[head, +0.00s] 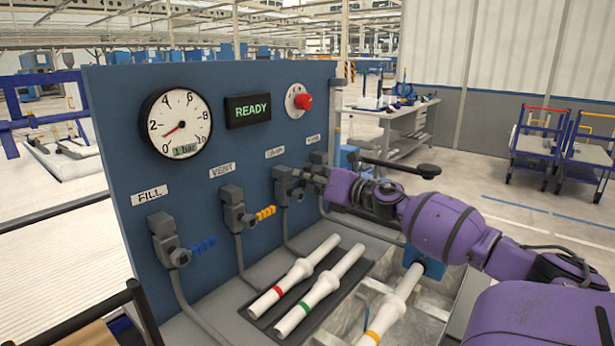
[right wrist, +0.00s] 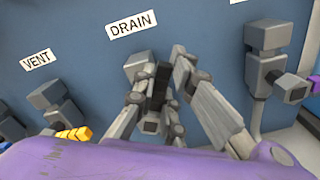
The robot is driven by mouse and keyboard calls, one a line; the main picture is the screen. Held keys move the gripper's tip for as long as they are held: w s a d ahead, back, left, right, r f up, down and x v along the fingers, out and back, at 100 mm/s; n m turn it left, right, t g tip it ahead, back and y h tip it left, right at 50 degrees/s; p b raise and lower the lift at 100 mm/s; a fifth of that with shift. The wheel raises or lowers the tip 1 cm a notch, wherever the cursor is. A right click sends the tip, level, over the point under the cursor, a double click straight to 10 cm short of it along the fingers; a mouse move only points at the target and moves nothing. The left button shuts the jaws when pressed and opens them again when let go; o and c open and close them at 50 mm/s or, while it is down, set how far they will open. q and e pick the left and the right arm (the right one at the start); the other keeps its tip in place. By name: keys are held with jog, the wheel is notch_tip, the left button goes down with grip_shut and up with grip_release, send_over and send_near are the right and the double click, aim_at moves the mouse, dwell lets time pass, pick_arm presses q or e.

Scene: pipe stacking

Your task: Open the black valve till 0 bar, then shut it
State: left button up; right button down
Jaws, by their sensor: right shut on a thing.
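My right gripper (head: 314,181) is at the third valve of the blue panel, under the sign DRAIN (right wrist: 132,25). In the right wrist view its fingers (right wrist: 160,100) are closed around the black valve handle (right wrist: 161,78), which is mostly hidden between them. The grey valve body (head: 283,180) stands behind the fingers. The round gauge (head: 178,123) has its red needle low on the scale, and its small display reads 1 bar. My left gripper is not in view.
The FILL valve (head: 164,240) has a blue handle; the VENT valve (head: 235,210) has a yellow one. A READY display (head: 248,110) and red button (head: 305,102) sit above. White pipes (head: 318,290) lie below. Another valve (right wrist: 268,75) stands close on the right.

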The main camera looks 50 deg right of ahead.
jog(key=n, duration=0.1)
jog(key=a+n, duration=0.1)
jog(key=n, duration=0.1)
jog(key=shift+s+a+r, duration=0.1)
jog(key=shift+a+r, duration=0.15)
jog(key=shift+r, duration=0.05)
jog(key=shift+a+n, duration=0.3)
jog(key=shift+n, duration=0.4)
jog(key=shift+a+n, duration=0.25)
jog(key=shift+n, duration=0.45)
jog(key=c, duration=1.8)
grip_release()
jog(key=shift+s, duration=0.15)
jog(key=shift+s, duration=0.3)
jog(key=s+d, duration=0.1)
jog(key=s, duration=1)
